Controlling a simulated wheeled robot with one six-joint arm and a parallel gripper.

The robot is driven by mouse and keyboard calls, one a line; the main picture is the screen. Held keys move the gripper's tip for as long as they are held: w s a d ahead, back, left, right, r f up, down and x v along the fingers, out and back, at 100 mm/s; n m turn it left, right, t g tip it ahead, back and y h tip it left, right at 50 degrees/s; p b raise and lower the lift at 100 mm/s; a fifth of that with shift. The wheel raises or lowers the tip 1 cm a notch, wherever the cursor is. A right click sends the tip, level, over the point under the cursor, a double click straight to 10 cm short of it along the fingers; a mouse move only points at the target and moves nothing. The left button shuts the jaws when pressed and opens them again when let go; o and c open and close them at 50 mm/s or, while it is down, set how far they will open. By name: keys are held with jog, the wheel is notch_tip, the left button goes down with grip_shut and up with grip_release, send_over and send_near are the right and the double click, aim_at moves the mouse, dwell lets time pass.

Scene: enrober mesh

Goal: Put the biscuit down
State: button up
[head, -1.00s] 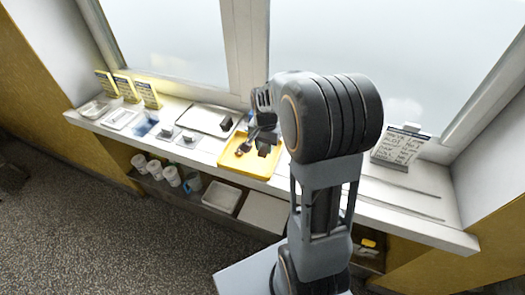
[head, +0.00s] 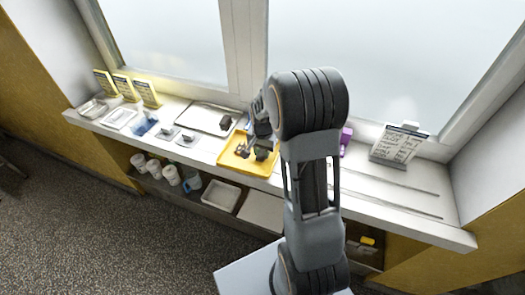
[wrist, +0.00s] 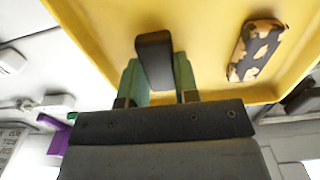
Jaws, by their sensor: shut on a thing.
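A dark, smooth biscuit (wrist: 154,60) is held between the green fingers of my gripper (wrist: 157,72) in the wrist view. The yellow tray (wrist: 95,22) lies behind it in that view; I cannot tell whether the biscuit touches it. A second biscuit (wrist: 256,50), patchy dark and tan, lies in the tray, to the right of the held one and apart from it. In the head view my gripper (head: 262,146) is over the yellow tray (head: 232,166), but the fingers and biscuit are too small to tell apart clearly.
A pale rack (head: 200,113) with a dark block (head: 226,122) on it stands left of the tray. A purple thing (head: 345,139) and a written sign (head: 399,145) stand to the right. White cups (head: 171,175) and a white bin (head: 222,196) are on the lower shelf.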

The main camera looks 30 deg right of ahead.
aim_at(262, 153)
jog(key=shift+f, duration=0.15)
jog(key=shift+f, duration=0.15)
jog(key=o, duration=0.7)
jog(key=shift+o, duration=0.2)
notch_tip(262, 153, up, 12)
jog(key=s+a+r+n+t, duration=0.2)
jog(key=s+a+n, duration=0.2)
jog(key=s, duration=0.4)
jog(key=s+a+r+n+t, duration=0.1)
jog(key=s+a+n, duration=0.4)
jog(key=s, duration=0.3)
jog(key=shift+a+r+n+t, duration=0.3)
jog(key=shift+r+t, duration=0.05)
jog(key=shift+t, duration=0.05)
